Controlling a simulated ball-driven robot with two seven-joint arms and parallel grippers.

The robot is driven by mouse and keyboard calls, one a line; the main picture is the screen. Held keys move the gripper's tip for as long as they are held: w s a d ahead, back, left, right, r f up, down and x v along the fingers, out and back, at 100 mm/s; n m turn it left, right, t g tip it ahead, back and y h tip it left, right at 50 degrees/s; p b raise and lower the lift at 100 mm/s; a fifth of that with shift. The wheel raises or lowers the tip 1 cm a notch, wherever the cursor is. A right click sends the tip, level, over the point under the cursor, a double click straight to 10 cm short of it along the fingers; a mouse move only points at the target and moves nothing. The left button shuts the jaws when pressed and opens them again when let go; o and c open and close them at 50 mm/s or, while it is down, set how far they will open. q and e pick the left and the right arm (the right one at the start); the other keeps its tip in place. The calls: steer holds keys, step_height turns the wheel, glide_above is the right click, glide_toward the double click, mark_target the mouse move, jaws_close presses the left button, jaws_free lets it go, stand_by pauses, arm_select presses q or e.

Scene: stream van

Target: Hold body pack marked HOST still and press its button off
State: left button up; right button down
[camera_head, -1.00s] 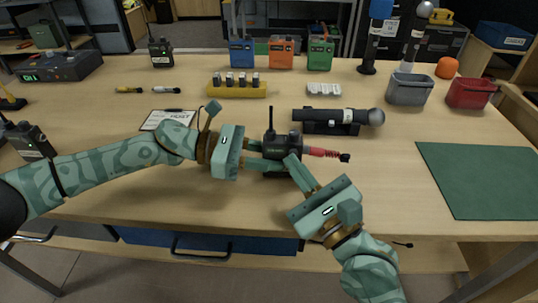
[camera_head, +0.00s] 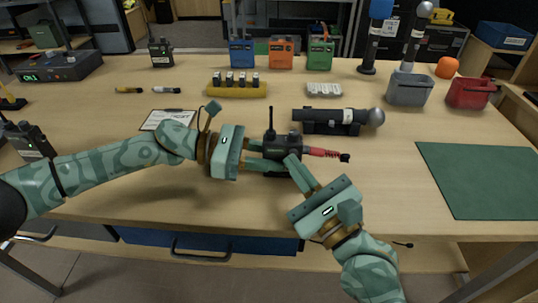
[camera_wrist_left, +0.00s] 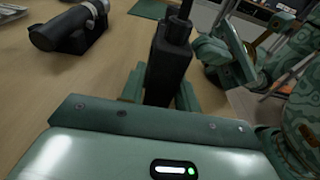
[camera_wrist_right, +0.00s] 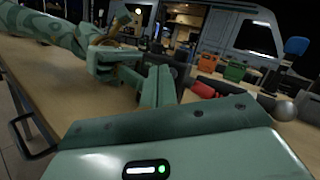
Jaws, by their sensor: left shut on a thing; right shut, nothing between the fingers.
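A small black body pack (camera_head: 285,141) with a short antenna stands upright near the table's front middle. It also shows in the left wrist view (camera_wrist_left: 168,62). I cannot read a HOST mark on it. My left gripper (camera_head: 268,157) is shut on this pack from the left, its fingers on either side. My right gripper (camera_head: 291,162) is shut and empty, its fingertips at the pack's near right side. It also shows in the left wrist view (camera_wrist_left: 208,48). I cannot tell whether it touches the pack. The pack's button is hidden or too small to see.
A red-and-black plug-like piece (camera_head: 325,153) extends right of the pack. A black microphone on a stand (camera_head: 335,118) lies behind it. Other packs stand at the left edge (camera_head: 30,141) and back left (camera_head: 161,53). A green mat (camera_head: 480,180) lies at right.

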steer(key=shift+s, duration=0.35)
steer(key=shift+s, duration=0.1)
steer(key=shift+s, duration=2.9)
arm_select(q)
steer(key=o, duration=1.1)
steer(key=a, duration=0.4)
steer(key=a+r, duration=0.1)
steer(key=a, duration=0.6)
steer(key=shift+a+r, duration=0.35)
steer(key=shift+a, duration=0.05)
